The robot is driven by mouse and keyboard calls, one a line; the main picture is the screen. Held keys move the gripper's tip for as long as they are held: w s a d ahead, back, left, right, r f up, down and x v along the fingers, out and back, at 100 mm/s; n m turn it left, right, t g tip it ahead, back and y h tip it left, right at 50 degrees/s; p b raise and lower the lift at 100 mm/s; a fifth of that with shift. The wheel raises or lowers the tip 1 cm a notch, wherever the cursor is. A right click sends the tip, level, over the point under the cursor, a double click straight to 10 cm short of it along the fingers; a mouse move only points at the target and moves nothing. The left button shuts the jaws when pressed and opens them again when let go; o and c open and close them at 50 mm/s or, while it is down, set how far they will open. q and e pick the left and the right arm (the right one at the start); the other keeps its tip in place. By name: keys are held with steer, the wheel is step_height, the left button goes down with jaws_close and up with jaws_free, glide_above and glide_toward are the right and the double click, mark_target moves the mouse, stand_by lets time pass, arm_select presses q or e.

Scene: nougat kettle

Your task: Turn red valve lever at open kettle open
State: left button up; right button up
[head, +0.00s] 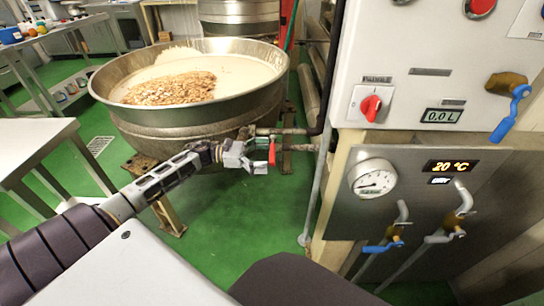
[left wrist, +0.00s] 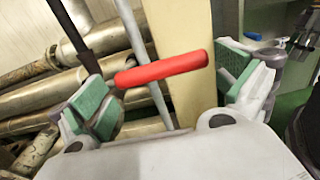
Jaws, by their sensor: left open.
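The open kettle (head: 130,118) is a wide steel bowl with pale mass and a heap of nuts in it. The red valve lever (head: 272,152) sits on a pipe at the kettle's right side and points downward in the head view. My left gripper (head: 250,153) is open beside it. In the left wrist view the red lever (left wrist: 162,69) lies crosswise between the two spread green-padded fingers, in front of the palm; I see no finger closed on it. The lever's root is partly hidden behind the left finger. My right gripper is not in view.
A white control box (head: 420,62) with a red knob (head: 371,104) and blue-handled valves stands to the right. Below it is a steel panel with a gauge (head: 374,179). A thin vertical pipe (head: 316,195) runs close to the lever. Tables stand at left.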

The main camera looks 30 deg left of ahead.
arm_select(q)
steer(key=shift+x, duration=1.15)
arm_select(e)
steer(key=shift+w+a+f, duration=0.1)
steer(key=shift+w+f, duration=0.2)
arm_select(q)
steer(key=c, duration=1.2)
steer(key=shift+c, duration=0.2)
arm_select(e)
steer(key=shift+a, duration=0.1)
arm_select(q)
steer(key=shift+d, duration=0.1)
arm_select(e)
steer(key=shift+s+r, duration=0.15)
